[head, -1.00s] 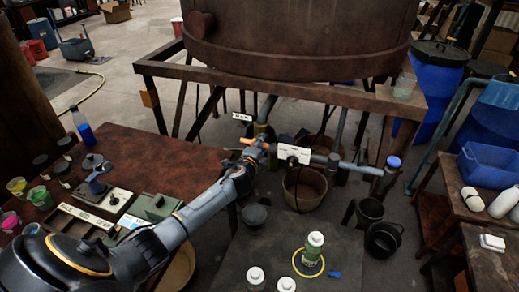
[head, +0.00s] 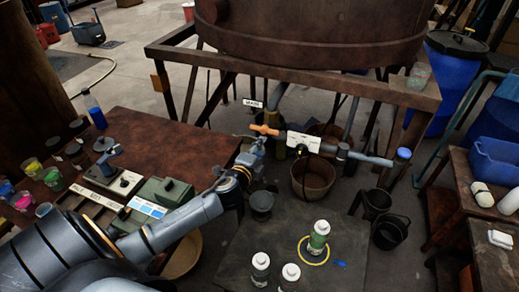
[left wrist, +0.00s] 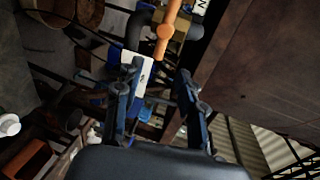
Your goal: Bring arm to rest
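My left arm reaches in from the lower left of the head view. Its gripper (head: 257,147) is just below the orange valve handle (head: 265,130), which sits on the pipe under the large brown vat (head: 320,35). In the left wrist view my left gripper (left wrist: 158,82) has its two dark fingers spread with nothing held between them. The orange handle (left wrist: 166,32) shows beyond the fingertips, apart from them. My right gripper is in neither view.
A brown table (head: 190,137) with cups, a blue bottle (head: 95,112) and a green box (head: 162,195) lies left, under my arm. A dark low table (head: 240,248) with white-capped bottles is in front. Buckets (head: 390,232) and the vat's frame (head: 165,50) stand near.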

